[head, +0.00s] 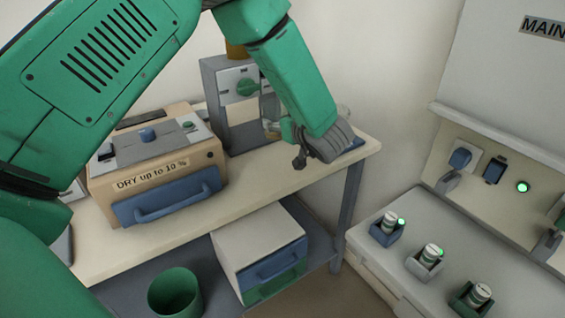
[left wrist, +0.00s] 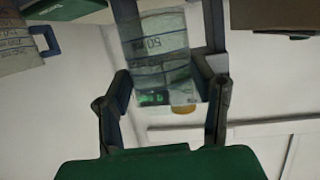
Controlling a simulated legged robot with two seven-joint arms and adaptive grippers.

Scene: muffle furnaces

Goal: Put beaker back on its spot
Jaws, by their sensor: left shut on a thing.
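A clear glass beaker (head: 268,108) with printed markings stands at the grey apparatus with a green knob, partly hidden behind my left forearm in the head view. The beaker (left wrist: 158,60) fills the space between the fingers in the left wrist view, its markings upside down. My left gripper (left wrist: 168,88) is shut on the beaker, with one finger on each side. In the head view my left gripper (head: 318,148) is over the far right part of the table, and its grip is largely hidden. My right gripper does not show.
The grey apparatus (head: 215,92) is close to my left forearm. A beige dryer box (head: 155,165) stands left on the table (head: 255,175). A white drawer unit (head: 245,240) and green bin (head: 175,292) are below. A bench (head: 400,265) with several small holders is right.

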